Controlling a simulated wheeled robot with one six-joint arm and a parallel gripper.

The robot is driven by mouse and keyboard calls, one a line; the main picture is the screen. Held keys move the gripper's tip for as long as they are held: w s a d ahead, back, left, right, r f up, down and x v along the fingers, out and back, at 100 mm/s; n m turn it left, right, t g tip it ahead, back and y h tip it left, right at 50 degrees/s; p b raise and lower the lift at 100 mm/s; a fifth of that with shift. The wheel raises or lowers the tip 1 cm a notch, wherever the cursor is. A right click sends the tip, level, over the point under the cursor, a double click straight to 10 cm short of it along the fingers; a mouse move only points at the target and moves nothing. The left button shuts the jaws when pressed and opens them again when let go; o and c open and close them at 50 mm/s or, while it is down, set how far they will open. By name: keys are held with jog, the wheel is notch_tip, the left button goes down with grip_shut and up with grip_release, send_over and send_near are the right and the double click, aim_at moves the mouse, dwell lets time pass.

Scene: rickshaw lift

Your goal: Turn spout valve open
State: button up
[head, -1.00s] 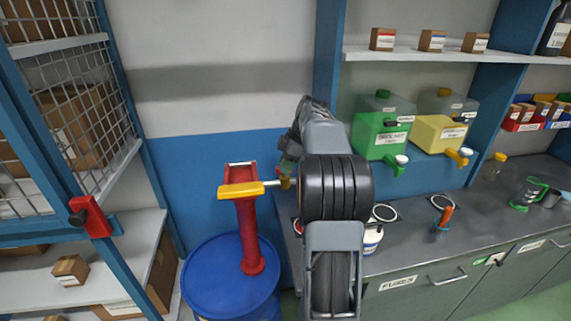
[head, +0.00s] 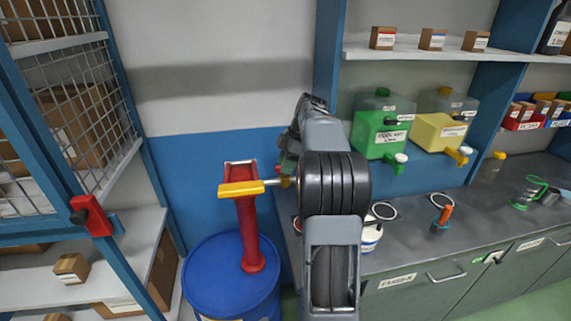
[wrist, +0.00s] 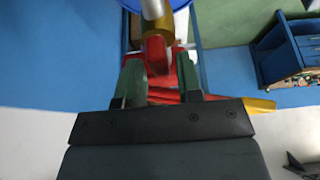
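A red pump (head: 246,225) with a yellow top piece (head: 241,188) stands on a blue drum (head: 228,272) in the head view. Its metal spout (head: 272,183) points right, toward my arm. In the wrist view the spout has a brass-coloured valve body (wrist: 156,30) with a red valve handle (wrist: 155,56) below it. My gripper (wrist: 161,66) is open, with its two green fingers on either side of the red handle. A gap shows by the right finger; contact with the left finger is unclear. In the head view my arm largely hides the gripper and valve.
A grey bench (head: 405,238) lies to the right, with a white tub (head: 371,238) close to my arm. A green jug (head: 382,133) and a yellow jug (head: 440,134) stand behind. A shelf rack with a red latch (head: 91,216) is at left.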

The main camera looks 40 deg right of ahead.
jog(key=shift+o, duration=0.7)
jog(key=p+v, duration=0.2)
jog(key=v, duration=1.1)
jog(key=shift+s+d+r, duration=0.15)
jog(key=shift+d+r, duration=0.05)
jog(key=shift+r, duration=0.1)
